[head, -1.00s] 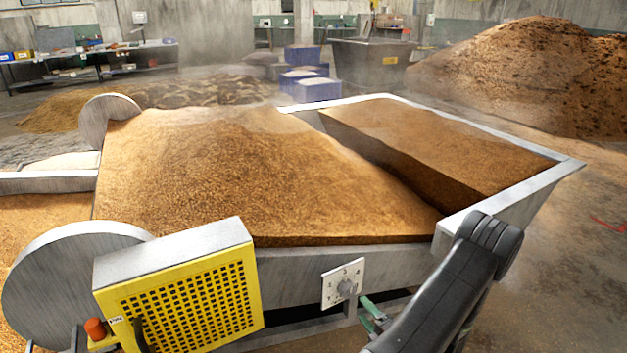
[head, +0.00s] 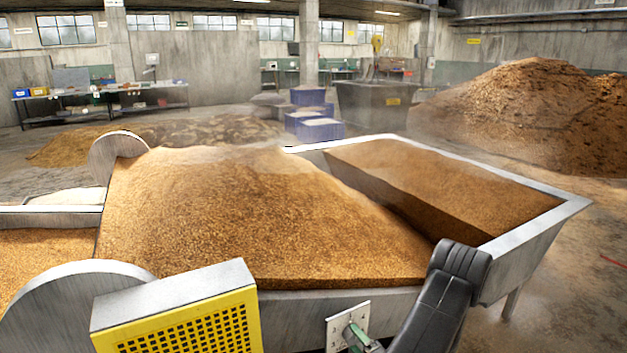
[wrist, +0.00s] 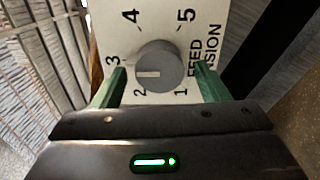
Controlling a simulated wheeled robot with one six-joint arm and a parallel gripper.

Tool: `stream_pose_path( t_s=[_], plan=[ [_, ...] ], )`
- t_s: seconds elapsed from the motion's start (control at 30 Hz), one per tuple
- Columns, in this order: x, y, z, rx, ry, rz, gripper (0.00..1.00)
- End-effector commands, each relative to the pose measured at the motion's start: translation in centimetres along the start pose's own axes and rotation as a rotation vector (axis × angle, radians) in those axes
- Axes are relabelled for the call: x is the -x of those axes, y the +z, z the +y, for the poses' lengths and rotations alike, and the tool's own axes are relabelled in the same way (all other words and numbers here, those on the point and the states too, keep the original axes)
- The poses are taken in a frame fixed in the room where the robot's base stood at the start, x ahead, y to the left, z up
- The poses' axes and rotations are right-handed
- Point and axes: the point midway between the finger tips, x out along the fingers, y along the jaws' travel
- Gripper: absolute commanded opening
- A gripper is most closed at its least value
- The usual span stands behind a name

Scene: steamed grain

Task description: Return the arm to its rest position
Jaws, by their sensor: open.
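My gripper (head: 355,333) is low in the head view, its green fingers in front of the white dial plate (head: 335,318) on the bin's front. In the wrist view my gripper (wrist: 160,75) is open, with one finger on each side of the grey knob (wrist: 163,60). A narrow gap shows between the knob and each finger. The knob's white mark points left, between the 2 and the 3. The plate (wrist: 160,20) carries numbers 1 to 5 and partly covered lettering. In the head view the knob is hidden behind my gripper.
A metal bin (head: 540,230) full of brown grain (head: 260,220) stands close in front. A yellow perforated guard (head: 195,325) is left of the dial. Blue crates (head: 318,130) and a large brown heap (head: 540,115) are farther back. Open floor (head: 595,265) lies at the right.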

Motion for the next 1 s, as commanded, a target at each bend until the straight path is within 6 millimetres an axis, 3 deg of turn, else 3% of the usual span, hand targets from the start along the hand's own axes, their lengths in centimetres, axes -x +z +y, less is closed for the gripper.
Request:
stream_pose_path(
  t_s=[0.17,0.93,1.0],
  plan=[
    [1.5,0.1,0.0,-0.006,0.000,-0.004,0.68],
    [13.9,0.1,0.0,-0.007,-0.001,-0.005,0.68],
    [12.8,-0.1,-0.1,-0.006,-0.001,0.003,0.68]
  ],
)
